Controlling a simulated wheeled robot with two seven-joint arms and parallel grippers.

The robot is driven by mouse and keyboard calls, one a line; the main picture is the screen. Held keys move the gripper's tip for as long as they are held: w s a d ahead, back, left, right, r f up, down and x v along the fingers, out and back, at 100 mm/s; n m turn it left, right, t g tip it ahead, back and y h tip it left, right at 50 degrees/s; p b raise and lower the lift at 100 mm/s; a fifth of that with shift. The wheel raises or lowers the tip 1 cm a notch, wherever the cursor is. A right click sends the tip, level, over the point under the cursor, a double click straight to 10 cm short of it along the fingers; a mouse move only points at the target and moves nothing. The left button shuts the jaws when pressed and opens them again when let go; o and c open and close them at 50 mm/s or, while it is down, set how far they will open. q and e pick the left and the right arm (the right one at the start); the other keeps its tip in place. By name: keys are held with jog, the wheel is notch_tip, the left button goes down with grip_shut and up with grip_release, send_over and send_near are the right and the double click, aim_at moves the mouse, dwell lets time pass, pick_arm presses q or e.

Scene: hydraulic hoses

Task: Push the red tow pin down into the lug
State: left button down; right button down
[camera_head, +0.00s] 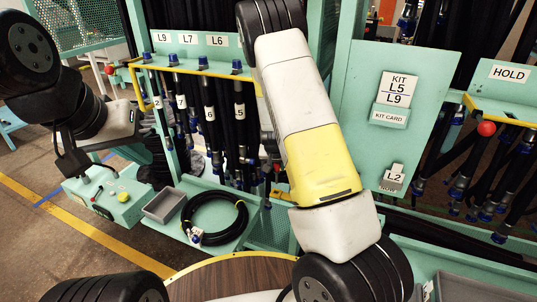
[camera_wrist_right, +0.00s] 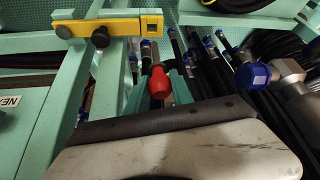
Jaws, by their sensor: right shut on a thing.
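The red tow pin (camera_wrist_right: 157,84) shows its rounded red head in the middle of the right wrist view, just beyond my wrist housing. My right gripper (camera_wrist_right: 161,95) is shut on it; its fingers are mostly hidden. Narrow green parts flank the pin's head. In the head view my right arm covers this place. My left gripper (camera_head: 70,163) hangs at the left, above a green box, apart from the pin; its jaws are too dark to read.
A yellow bar (camera_wrist_right: 110,26) with black knobs lies left of the pin. Hoses with blue caps (camera_wrist_right: 253,76) hang to its right. A coiled black hose (camera_head: 214,242) lies on a green shelf beside a grey tray (camera_head: 164,206). A red ball knob (camera_head: 486,128) is at the HOLD rack.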

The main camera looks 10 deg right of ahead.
jog(key=shift+f, duration=5.15)
jog(key=shift+f, duration=0.1)
jog(key=c, duration=1)
grip_release()
jog(key=shift+c, duration=0.2)
jog(key=v, duration=0.7)
jog(key=shift+s+r, duration=0.2)
jog(key=shift+r, duration=0.15)
jog(key=shift+r, duration=0.1)
